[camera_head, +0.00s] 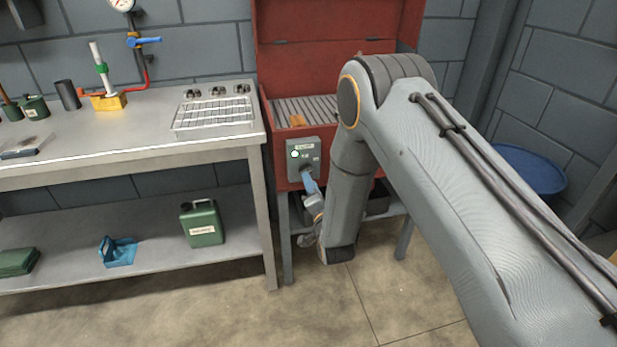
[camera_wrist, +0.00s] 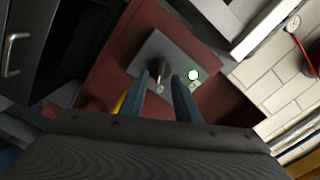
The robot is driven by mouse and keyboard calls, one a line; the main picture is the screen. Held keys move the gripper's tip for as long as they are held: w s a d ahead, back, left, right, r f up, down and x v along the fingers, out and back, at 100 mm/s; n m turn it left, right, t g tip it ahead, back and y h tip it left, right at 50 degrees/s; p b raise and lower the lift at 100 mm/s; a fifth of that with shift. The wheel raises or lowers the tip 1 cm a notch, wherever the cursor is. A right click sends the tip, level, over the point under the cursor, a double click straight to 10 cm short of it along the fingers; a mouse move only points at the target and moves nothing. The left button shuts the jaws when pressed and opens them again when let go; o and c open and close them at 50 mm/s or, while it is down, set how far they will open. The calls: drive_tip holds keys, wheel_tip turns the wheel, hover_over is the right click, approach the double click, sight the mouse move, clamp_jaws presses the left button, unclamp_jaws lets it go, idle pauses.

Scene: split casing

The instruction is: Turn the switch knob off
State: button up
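The switch box (camera_head: 303,158) is a grey panel on the front of the red cabinet, with a lit green-rimmed lamp (camera_head: 294,154) at its upper left. In the wrist view the grey switch plate (camera_wrist: 150,52) carries a dark knob (camera_wrist: 158,68), and the lamp (camera_wrist: 193,75) glows to its right. My gripper (camera_wrist: 163,82) has two blue fingers standing apart, with the knob showing between and just beyond their tips. Contact with the knob cannot be told. In the head view my gripper (camera_head: 309,183) is at the lower part of the box and hides the knob.
The red cabinet (camera_head: 335,28) has its lid up and a slatted bed inside. A metal workbench (camera_head: 150,135) stands close on the left, with a wire rack (camera_head: 213,113) on top and a green can (camera_head: 202,222) on its lower shelf. A blue drum (camera_head: 530,170) stands at right.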

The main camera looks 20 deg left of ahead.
drive_tip(key=shift+x, duration=2)
clamp_jaws()
drive_tip(key=shift+n, duration=0.4)
drive_tip(key=n+b, duration=0.2)
drive_tip(key=n, duration=0.9)
drive_tip(key=shift+d, duration=0.1)
